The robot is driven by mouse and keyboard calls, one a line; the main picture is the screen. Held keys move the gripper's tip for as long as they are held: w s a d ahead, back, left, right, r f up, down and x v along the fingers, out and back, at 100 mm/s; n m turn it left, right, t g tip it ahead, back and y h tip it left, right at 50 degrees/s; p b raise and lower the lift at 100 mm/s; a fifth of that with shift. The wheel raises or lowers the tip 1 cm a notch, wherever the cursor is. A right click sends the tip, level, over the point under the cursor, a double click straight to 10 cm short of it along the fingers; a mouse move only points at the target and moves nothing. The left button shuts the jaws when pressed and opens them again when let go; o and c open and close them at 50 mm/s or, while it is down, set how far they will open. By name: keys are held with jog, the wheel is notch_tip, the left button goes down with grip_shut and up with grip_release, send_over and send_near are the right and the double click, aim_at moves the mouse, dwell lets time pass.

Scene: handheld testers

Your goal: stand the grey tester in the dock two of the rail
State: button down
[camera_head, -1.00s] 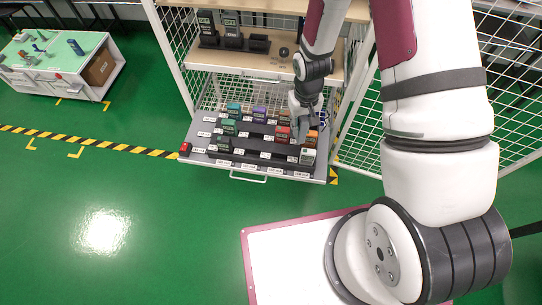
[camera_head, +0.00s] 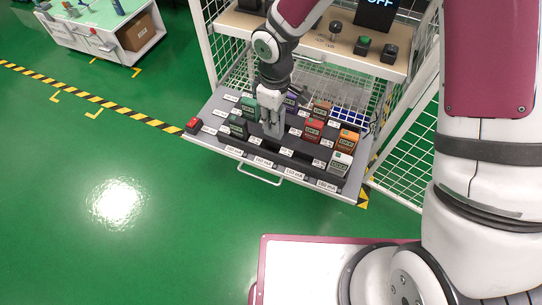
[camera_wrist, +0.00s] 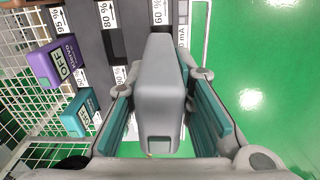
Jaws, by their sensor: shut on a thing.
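My gripper (camera_head: 272,130) is shut on the grey tester, above the middle of the pulled-out drawer (camera_head: 215,109). In the wrist view the grey tester (camera_wrist: 158,90) is a plain grey block between the teal finger pads of my gripper (camera_wrist: 165,115). Its face is turned away from that view. Dark stepped rails (camera_head: 310,156) with white labels run across the drawer. In the wrist view the rails (camera_wrist: 90,45) pass behind the tester, with percent and mA labels. I cannot tell which dock is dock two, or whether the tester touches the rail.
A purple tester (camera_wrist: 58,63) and a teal one (camera_wrist: 80,113) are beside the gripper. A shelf (camera_head: 318,45) overhangs behind.

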aim_at(270, 140)
jog(key=shift+a+f+n+b, duration=0.3)
jog(key=shift+a, duration=0.15)
jog(key=shift+f, duration=0.35)
notch_tip(270, 140, down, 9)
jog(key=b, duration=0.3)
jog(key=shift+f+b, duration=0.1)
jog(key=shift+b, duration=0.2)
jog(key=c, duration=1.4)
grip_release()
notch_tip(270, 140, up, 12)
jog(key=p, duration=0.4)
jog(key=shift+f, duration=0.15)
jog(key=shift+r, duration=0.25)
